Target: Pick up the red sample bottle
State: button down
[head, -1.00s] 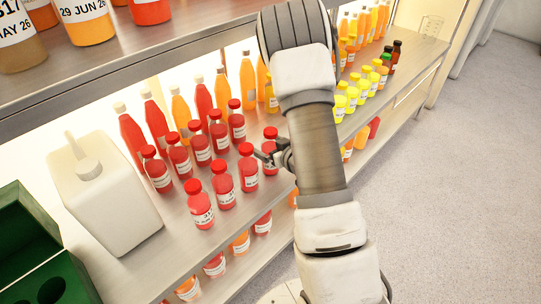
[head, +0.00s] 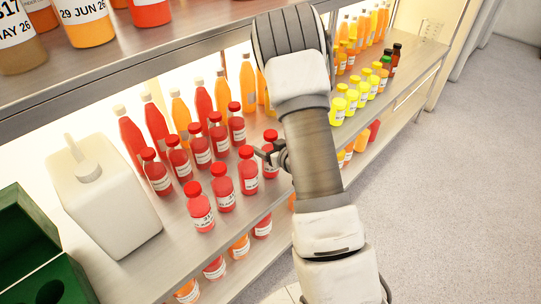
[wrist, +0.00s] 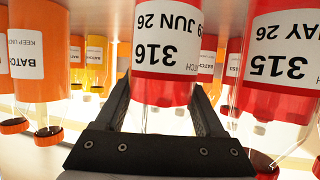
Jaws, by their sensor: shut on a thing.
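Several red sample bottles with red caps and white labels stand on the middle shelf in the head view. My gripper (head: 266,153) reaches in from the right among the front ones, and my arm hides part of it. In the wrist view, which is upside down, a red sample bottle (wrist: 164,88) labelled 316 sits between the two fingers of my gripper (wrist: 165,105). The fingers are shut on it near its neck. Its cap is hidden behind the gripper's base. Another red bottle (wrist: 275,100), labelled 315, stands close on the right.
A white jug (head: 105,200) and a green box (head: 25,240) stand on the left of the shelf (head: 165,255). Tall red and orange bottles stand behind, yellow-capped bottles (head: 350,98) to the right. An upper shelf (head: 150,68) overhangs. Floor at right is clear.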

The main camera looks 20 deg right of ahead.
jog(key=shift+r, duration=0.1)
notch_tip(320, 180, up, 14)
jog(key=p, duration=0.6)
jog(key=shift+s, duration=0.1)
